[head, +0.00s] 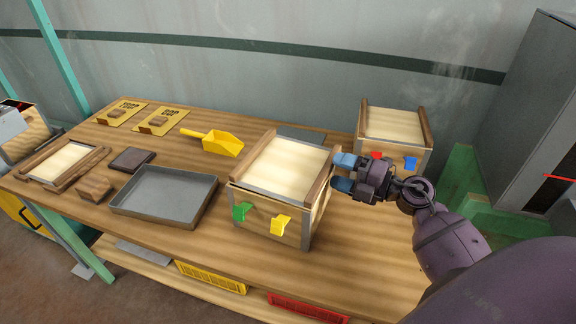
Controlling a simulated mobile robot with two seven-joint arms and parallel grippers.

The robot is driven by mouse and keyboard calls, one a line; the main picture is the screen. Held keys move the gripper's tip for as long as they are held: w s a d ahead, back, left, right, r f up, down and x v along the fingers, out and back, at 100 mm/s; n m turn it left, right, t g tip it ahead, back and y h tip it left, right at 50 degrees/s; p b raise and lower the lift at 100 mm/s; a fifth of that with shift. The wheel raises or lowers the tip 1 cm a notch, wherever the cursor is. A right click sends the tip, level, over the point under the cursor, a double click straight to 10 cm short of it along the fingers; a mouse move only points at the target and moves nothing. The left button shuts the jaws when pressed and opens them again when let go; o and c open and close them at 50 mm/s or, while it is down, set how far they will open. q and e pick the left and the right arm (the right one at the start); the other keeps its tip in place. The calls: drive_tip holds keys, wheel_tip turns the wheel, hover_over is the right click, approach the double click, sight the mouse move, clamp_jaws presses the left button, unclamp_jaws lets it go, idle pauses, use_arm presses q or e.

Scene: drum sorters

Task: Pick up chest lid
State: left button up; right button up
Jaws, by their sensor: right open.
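A wooden chest (262,223) stands near the middle of the table, with a green and a yellow latch on its front. Its chest lid (285,165) is a pale panel between brown side rails and lies on top. My right gripper (343,172) comes in from the right, its blue fingertips apart beside the lid's right rail. I cannot tell whether a fingertip touches the rail. A second chest (385,152) with a similar pale top and red and blue latches stands behind my right gripper. My left gripper is not in view.
A grey metal tray (165,212) lies left of the front chest, with a yellow scoop (216,142) behind it. A wooden frame with a pale panel (63,163), a wooden block (94,188) and a dark flat piece (132,160) lie at left. Bare table shows right of the front chest.

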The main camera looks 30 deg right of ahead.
drive_tip(key=shift+x, duration=1.4)
drive_tip(key=shift+a+f, duration=0.1)
clamp_jaws()
